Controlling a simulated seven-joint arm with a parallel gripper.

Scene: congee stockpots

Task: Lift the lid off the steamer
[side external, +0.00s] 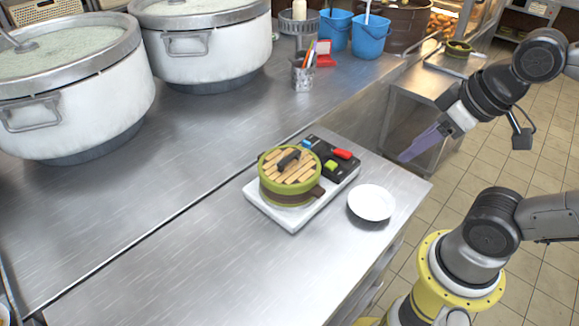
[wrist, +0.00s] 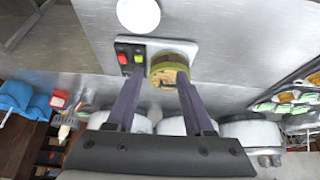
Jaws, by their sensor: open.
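The steamer (side external: 284,197) is a small round green pot with a brown band and a side handle. It stands on a white-based cooker (side external: 262,213) on the metal counter. Its lid (side external: 305,172) has light wooden slats, a green rim and a dark bar handle (side external: 289,159), and sits on top.
A white plate (side external: 371,203) lies right of the cooker, whose black panel (side external: 338,172) has red, green and blue parts. Large stockpots (side external: 205,48) stand at the back left. Blue buckets (side external: 370,38) and a utensil cup (side external: 303,76) are behind.

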